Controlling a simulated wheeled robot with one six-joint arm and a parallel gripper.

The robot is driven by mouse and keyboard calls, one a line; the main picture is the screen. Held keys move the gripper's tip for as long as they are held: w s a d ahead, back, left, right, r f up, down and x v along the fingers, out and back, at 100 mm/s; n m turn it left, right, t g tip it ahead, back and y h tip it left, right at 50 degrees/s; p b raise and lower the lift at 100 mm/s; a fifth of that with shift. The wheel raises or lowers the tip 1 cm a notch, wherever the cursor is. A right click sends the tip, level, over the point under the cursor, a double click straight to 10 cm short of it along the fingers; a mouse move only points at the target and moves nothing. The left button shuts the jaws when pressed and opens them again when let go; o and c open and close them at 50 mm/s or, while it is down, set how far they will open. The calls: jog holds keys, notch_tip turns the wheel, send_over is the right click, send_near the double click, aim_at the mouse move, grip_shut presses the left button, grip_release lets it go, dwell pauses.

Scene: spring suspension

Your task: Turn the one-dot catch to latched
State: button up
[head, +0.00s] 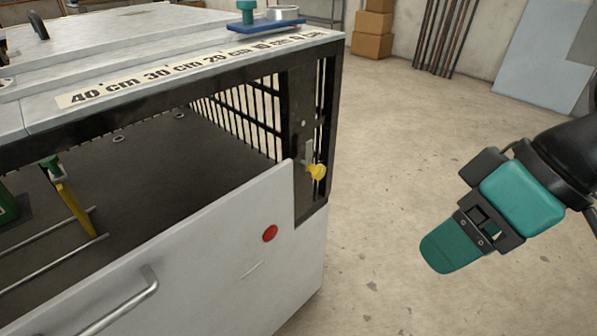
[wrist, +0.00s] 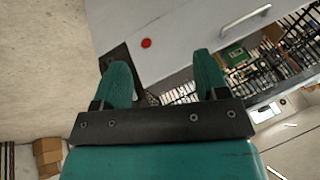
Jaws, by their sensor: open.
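A yellow knob (head: 317,171) sits on the dark corner post of the machine, beside a small pale metal plate; I take it for the catch. One red dot (head: 270,233) marks the light grey panel (head: 205,262) below and left of it. The red dot also shows in the wrist view (wrist: 146,43), beyond the fingers. I cannot make out the knob there. My gripper (wrist: 162,82) has two teal fingers spread apart with nothing between them. In the head view my gripper (head: 448,248) hangs to the right of the machine, clear of the knob.
A metal handle (head: 122,302) is on the panel's lower left. A centimetre scale (head: 150,75) runs along the top edge, with a teal knob on a blue base (head: 250,20) above. Cardboard boxes (head: 372,30) stand at the back. The floor right of the machine is clear.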

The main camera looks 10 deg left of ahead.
jog(key=w+a+f+n+y+b, duration=0.3)
jog(key=w+a+f+b, duration=0.15)
jog(key=f+b, duration=0.35)
jog(key=t+y+b, duration=0.6)
jog(key=t+b, duration=0.5)
jog(key=b, duration=0.3)
send_near(322, 174)
jog(key=shift+m, duration=0.4)
jog(key=p+x, duration=0.4)
jog(key=x, duration=0.6)
jog(key=shift+a, duration=0.25)
grip_shut()
